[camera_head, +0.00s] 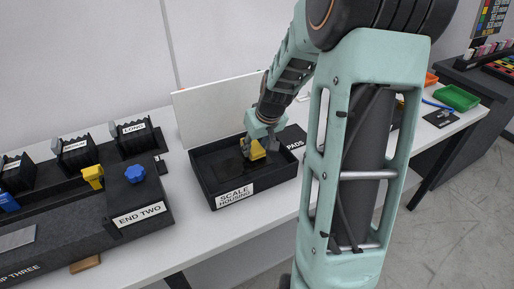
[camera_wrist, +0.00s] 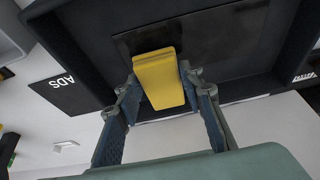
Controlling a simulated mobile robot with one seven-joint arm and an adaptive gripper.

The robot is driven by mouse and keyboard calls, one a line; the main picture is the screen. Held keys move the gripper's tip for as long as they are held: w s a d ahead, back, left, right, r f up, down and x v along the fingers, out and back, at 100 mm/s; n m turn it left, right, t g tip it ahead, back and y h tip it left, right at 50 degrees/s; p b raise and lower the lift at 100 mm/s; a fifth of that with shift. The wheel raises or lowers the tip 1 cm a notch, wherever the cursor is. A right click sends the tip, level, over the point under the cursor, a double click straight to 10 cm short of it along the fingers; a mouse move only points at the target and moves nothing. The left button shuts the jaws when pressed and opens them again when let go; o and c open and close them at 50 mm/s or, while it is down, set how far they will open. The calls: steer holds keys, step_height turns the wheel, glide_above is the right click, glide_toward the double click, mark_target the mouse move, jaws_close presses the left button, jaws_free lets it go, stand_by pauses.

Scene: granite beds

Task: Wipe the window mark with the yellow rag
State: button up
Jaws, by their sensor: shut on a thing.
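My gripper (camera_head: 262,141) reaches down into the black scale housing (camera_head: 204,182), an open box labelled SCALE HOUSING. The yellow rag (camera_head: 256,151) is between its fingers and looks like a folded, block-like pad. In the wrist view my gripper (camera_wrist: 161,86) is shut on the yellow rag (camera_wrist: 159,75), one finger on each side. The rag's far end overlaps a dark glossy window panel (camera_wrist: 225,32) on the housing floor. I cannot tell whether it touches the panel. No mark stands out on the window; the rag and fingers hide part of it.
A dark PADS plate (camera_head: 293,138) lies right of the housing. A pale upright panel (camera_head: 215,108) stands behind it. At left is the END TWO block (camera_head: 140,208) with a blue knob (camera_head: 134,173) and a yellow clamp (camera_head: 93,176). A green tray (camera_head: 457,98) is far right.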

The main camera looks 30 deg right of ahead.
mark_target(259, 157)
steer(key=shift+f+b, duration=0.65)
steer(key=shift+f, duration=0.1)
steer(key=shift+s, duration=0.1)
steer(key=shift+s+r, duration=0.15)
steer(key=shift+s, duration=0.95)
steer(key=shift+w, duration=1.15)
steer(key=shift+s+b, duration=0.3)
steer(key=shift+s, duration=0.9)
steer(key=shift+w+f, duration=0.25)
steer(key=shift+w, duration=0.9)
steer(key=shift+s, duration=1.25)
steer(key=shift+w+r, duration=0.15)
steer(key=shift+w, duration=1.2)
